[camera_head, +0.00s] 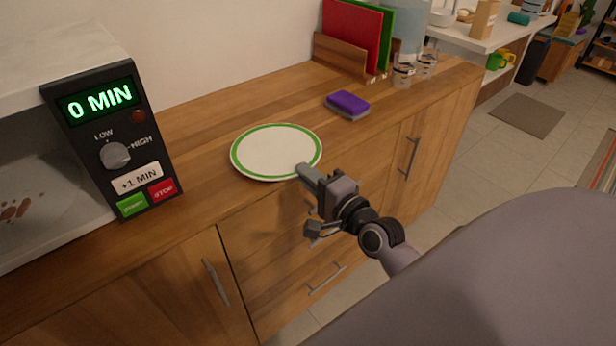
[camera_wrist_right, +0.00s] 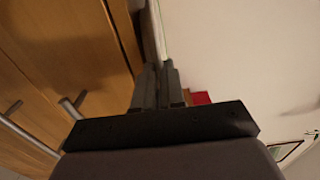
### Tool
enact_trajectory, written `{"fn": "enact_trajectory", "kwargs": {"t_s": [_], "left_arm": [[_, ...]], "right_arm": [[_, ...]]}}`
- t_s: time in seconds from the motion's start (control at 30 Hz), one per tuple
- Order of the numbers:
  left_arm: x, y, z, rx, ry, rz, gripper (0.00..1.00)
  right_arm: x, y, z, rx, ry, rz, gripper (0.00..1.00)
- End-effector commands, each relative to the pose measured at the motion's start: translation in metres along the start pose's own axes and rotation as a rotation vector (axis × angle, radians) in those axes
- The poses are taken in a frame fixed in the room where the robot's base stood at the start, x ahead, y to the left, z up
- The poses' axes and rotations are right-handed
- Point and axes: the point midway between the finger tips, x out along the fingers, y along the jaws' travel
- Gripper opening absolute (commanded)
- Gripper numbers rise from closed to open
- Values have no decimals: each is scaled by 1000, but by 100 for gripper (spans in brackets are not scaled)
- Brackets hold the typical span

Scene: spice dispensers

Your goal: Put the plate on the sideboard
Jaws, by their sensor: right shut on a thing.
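The plate (camera_head: 275,151) is white with a green rim and lies at the wooden sideboard's top (camera_head: 205,135), near its front edge. It looks roughly level; I cannot tell whether it touches the top. My right gripper (camera_head: 306,172) is shut on the plate's near right rim. In the right wrist view the gripper's fingers (camera_wrist_right: 159,80) are close together, with the plate's thin edge (camera_wrist_right: 153,30) between them. My left gripper is not in view.
A microwave with a black control panel (camera_head: 113,145) stands left of the plate. A purple sponge (camera_head: 348,103) lies behind it to the right. Glass jars (camera_head: 403,76) and a rack with red and green boards (camera_head: 352,32) stand at the back right.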

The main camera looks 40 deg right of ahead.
Motion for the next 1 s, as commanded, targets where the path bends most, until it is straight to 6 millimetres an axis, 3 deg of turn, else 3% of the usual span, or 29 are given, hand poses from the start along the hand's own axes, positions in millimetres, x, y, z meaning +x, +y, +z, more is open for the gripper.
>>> {"fn": "enact_trajectory", "kwargs": {"t_s": [0.17,0.2,0.27,0.67,1.0], "left_arm": [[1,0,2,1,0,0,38],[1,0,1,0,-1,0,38],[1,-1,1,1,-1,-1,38],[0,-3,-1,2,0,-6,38],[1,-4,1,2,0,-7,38]], "right_arm": [[0,2,0,0,0,-4,0],[0,3,0,0,0,0,16],[0,2,0,0,0,0,35],[-2,-1,0,0,0,1,35],[-47,2,0,-2,-1,4,35]]}}
